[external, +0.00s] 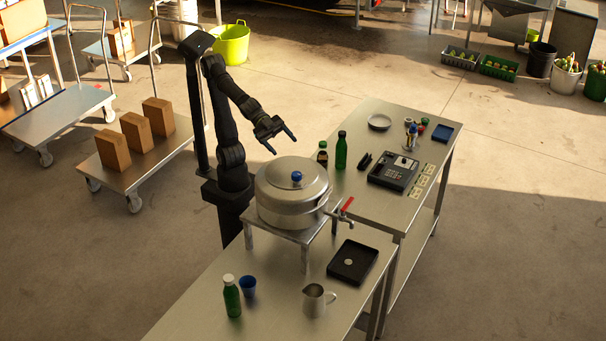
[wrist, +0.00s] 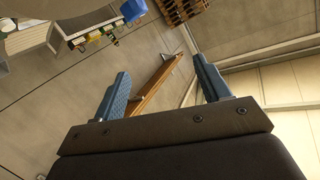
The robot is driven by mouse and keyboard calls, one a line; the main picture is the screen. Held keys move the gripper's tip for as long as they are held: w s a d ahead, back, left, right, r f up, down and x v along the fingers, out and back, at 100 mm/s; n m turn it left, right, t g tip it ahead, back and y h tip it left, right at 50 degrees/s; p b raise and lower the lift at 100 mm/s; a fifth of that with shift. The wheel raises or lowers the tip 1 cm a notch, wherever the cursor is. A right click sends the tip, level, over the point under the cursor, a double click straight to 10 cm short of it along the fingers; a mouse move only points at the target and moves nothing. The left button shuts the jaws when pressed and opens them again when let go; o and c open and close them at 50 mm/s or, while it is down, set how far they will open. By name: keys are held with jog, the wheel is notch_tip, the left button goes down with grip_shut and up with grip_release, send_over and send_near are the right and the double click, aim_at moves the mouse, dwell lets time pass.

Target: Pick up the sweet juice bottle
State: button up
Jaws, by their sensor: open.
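My gripper (external: 283,146) is open and empty, in the air above and behind the large steel pot; its two blue fingers also show spread apart in the wrist view (wrist: 160,68). Several bottles show in the external view. A green bottle with a white cap (external: 231,299) stands upright on the front table. A green bottle with a dark cap (external: 341,152) and a dark bottle with a yellowish label (external: 322,157) stand upright on the rear table, right of my gripper. I cannot read which one is sweet juice. No bottle is clear in the wrist view.
The lidded steel pot (external: 291,207) with a red-handled tap stands on a raised stand. A blue cup (external: 248,286), a metal jug (external: 315,300) and a black tray (external: 352,264) are on the front table.

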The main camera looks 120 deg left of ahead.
jog(key=w+a+f+n+g+y, duration=0.1)
jog(key=w+a+f+y, duration=0.3)
jog(key=w+a, duration=0.6)
jog(key=m+g+h, duration=0.2)
jog(key=m+g, duration=0.3)
jog(key=g, duration=0.6)
send_near(323, 150)
jog(key=shift+y, duration=0.3)
jog(key=x, duration=0.3)
jog(key=s+x, duration=0.1)
jog(key=x, duration=0.1)
jog(key=shift+a+f, duration=0.2)
jog(key=shift+f, duration=0.35)
jog(key=x, duration=0.5)
jog(key=shift+w, duration=0.25)
